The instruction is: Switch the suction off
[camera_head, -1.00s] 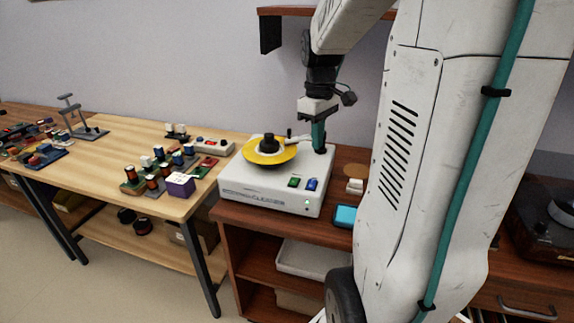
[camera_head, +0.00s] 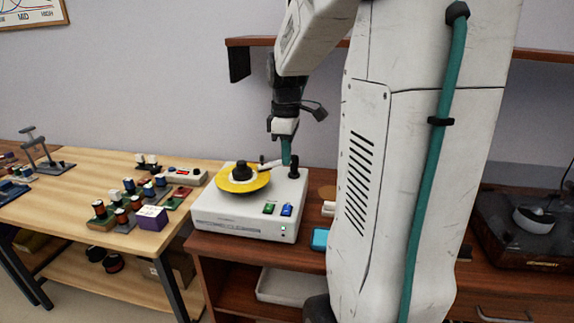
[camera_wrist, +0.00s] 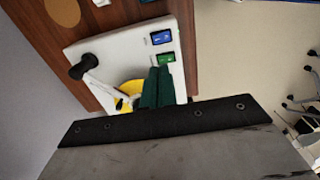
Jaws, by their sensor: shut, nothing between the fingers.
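The white record cleaner (camera_head: 243,222) sits on the brown cabinet, with a yellow disc (camera_head: 240,187) on top. Its front right carries a green switch (camera_head: 269,208) and a blue switch (camera_head: 286,210). Both also show in the wrist view, green (camera_wrist: 166,58) and blue (camera_wrist: 161,38). Labels and switch positions are too small to read. My gripper (camera_head: 286,162) is shut and empty, its teal fingers pointing down above the cleaner, behind the switches in the head view. In the wrist view its fingertips (camera_wrist: 159,70) appear beside the green switch; contact cannot be told.
A black knobbed post (camera_head: 293,163) and a pale arm (camera_head: 266,165) rise at the cleaner's back, close to my fingers. A light wooden table (camera_head: 60,207) with small parts stands left. A blue-screened device (camera_head: 320,238) lies right of the cleaner. A shelf is above.

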